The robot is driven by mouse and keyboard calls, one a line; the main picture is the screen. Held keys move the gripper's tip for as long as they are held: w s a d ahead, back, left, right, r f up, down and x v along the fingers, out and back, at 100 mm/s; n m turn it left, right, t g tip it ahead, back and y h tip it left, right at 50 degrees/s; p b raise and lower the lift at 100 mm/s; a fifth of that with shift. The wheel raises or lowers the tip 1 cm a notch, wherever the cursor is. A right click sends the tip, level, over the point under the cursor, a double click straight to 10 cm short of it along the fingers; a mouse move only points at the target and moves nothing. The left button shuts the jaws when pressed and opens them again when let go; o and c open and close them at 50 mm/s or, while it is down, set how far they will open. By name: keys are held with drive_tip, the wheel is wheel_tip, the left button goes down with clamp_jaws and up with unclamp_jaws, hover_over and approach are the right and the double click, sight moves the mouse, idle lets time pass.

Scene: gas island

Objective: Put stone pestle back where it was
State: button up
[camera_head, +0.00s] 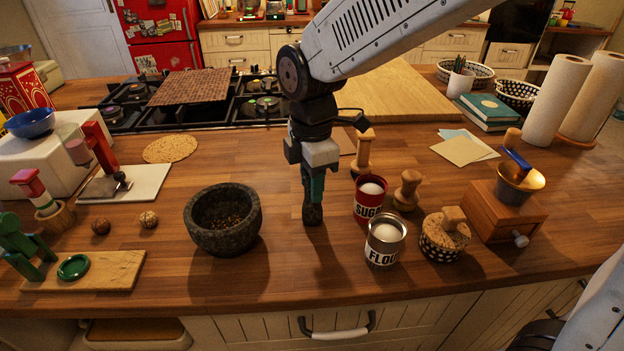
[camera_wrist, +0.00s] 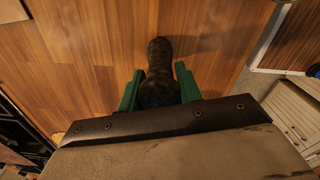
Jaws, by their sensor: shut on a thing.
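The stone pestle (camera_head: 312,212) is dark grey and hangs upright from my gripper (camera_head: 314,187) over the wooden counter. My gripper is shut on its upper part. In the wrist view the pestle (camera_wrist: 159,62) is between the two green fingers (camera_wrist: 159,90), its rounded end toward the counter. I cannot tell whether its lower end touches the wood. The dark stone mortar (camera_head: 222,238) stands left of the pestle, apart from it, with small brown grains inside.
The red sugar tin (camera_head: 368,205) and the flour tin (camera_head: 384,250) stand close to the right of the pestle. A wooden piece (camera_head: 362,160) stands behind the sugar tin. The gas hob (camera_head: 215,108) lies behind. Wood between mortar and pestle is bare.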

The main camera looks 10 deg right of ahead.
drive_tip(key=o, duration=1.2)
drive_tip(key=shift+f, duration=0.1)
wheel_tip(320, 180, up, 12)
drive_tip(key=shift+r, duration=0.2)
drive_tip(key=s+d+f+m, duration=0.2)
drive_tip(key=s+d+m, duration=0.7)
drive_tip(key=d+m, duration=0.1)
drive_tip(key=s+d+f+m+t, duration=0.1)
drive_tip(key=s+d+f+m, duration=0.2)
drive_tip(key=s+d+m, duration=0.7)
drive_tip(key=shift+s+d+m, duration=0.25)
drive_tip(key=shift+d+m, duration=0.25)
drive_tip(key=shift+m, duration=0.1)
